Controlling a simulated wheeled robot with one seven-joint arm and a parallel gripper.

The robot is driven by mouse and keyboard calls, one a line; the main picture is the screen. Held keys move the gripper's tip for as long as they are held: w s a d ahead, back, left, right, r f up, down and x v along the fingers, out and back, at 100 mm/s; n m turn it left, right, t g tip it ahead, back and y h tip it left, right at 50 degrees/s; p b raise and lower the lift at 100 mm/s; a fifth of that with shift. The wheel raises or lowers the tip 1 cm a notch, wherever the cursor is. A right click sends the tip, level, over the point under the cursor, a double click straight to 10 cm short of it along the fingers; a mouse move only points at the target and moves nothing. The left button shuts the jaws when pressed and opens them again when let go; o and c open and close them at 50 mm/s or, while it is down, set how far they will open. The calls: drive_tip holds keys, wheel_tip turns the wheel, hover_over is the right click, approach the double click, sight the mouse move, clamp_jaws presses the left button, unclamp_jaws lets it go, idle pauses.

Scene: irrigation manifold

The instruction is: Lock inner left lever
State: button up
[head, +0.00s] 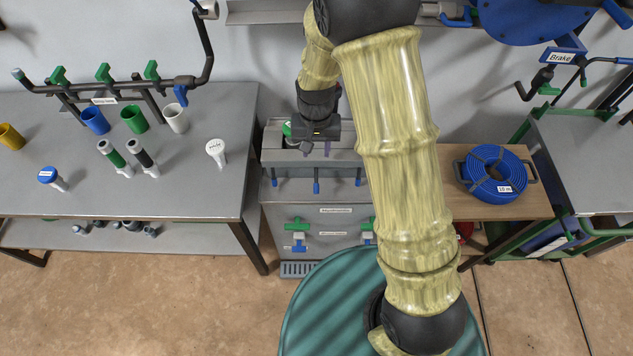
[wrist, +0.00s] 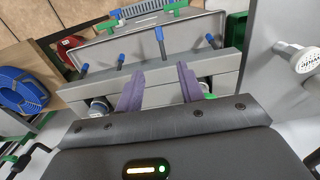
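The manifold cabinet (head: 270,200) stands in the middle of the head view. Short levers with blue tips hang along its front rail. The inner left lever (head: 316,187) is below my gripper (head: 318,150); in the wrist view this lever (wrist: 159,40) looks longer than its neighbours. The outer left lever (head: 275,178) and inner right lever (head: 358,178) are beside it. The outer right lever (wrist: 84,68) shows only in the wrist view. My gripper (wrist: 160,72) is open, with its two purple fingers apart and nothing between them. The inner left lever appears just beyond the fingertips, apparently not touched.
Green-handled valves (head: 297,225) sit on the cabinet front. The left bench (head: 215,185) carries cups, fittings and a white-capped piece (head: 215,150). A blue hose coil (head: 492,175) lies on a wooden shelf at right. My arm hides part of the cabinet's right side.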

sight(316, 185)
wheel_tip(316, 185, down, 17)
drive_tip(key=p, duration=0.2)
drive_tip(key=shift+f+p, duration=0.2)
drive_tip(key=shift+p, duration=0.2)
idle(0.3)
clamp_jaws()
